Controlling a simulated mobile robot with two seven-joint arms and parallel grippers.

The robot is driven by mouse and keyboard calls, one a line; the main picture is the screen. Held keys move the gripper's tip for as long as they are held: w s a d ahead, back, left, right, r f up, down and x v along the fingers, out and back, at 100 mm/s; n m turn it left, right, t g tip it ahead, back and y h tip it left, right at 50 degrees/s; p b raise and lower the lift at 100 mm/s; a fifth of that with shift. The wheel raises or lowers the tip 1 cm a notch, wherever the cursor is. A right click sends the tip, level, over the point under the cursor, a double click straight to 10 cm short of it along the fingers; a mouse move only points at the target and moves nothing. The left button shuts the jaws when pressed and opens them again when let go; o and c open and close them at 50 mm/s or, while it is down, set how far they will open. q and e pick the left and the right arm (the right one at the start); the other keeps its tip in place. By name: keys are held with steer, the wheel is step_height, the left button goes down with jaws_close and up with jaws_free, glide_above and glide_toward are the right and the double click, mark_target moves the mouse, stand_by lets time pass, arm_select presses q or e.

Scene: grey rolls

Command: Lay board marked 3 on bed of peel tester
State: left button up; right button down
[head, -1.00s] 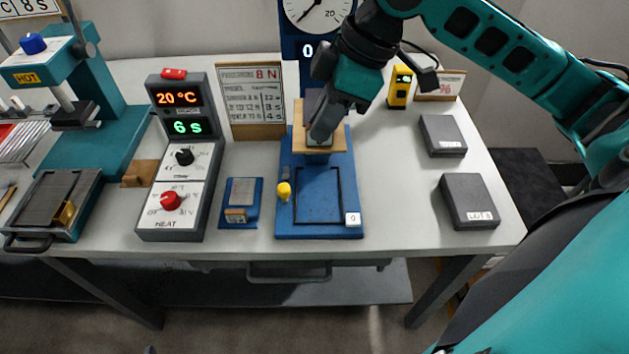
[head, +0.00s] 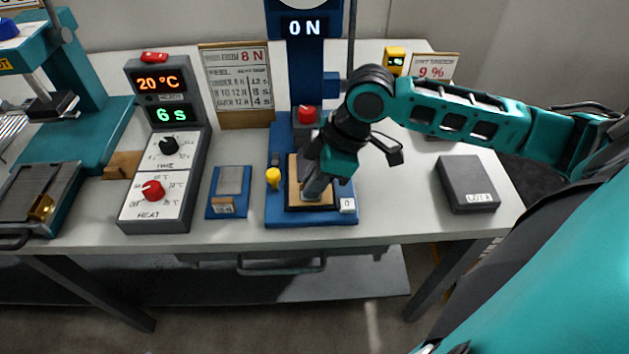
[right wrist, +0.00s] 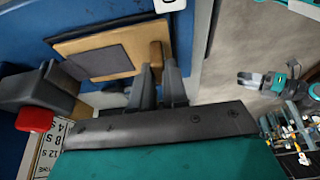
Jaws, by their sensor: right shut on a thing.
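The tan board (head: 293,180) is at the blue peel tester's (head: 344,217) bed, inside its dark outline. My right gripper (head: 316,192) is shut on it from above. In the right wrist view, the board (right wrist: 122,70) has a dark grey patch, and a wooden block on it stands between the fingers (right wrist: 158,72). The board looks flat, on or just above the bed; I cannot tell whether it touches. No number is readable on it. A small, distant gripper, apparently my left (right wrist: 252,80), shows in the right wrist view; its jaw state is unclear.
A yellow knob (head: 273,178) is close at the bed's left and a red knob (head: 306,114) behind it. The heat controller (head: 150,190) and a small blue stand (head: 213,209) are left. A grey LOT box (head: 467,185) is right, with clear table between.

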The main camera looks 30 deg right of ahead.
steer(key=shift+f, duration=0.2)
steer(key=c, duration=1.1)
jaws_free()
steer(key=p+v, duration=0.2)
steer(key=v, duration=1)
steer(key=shift+s+r, duration=0.1)
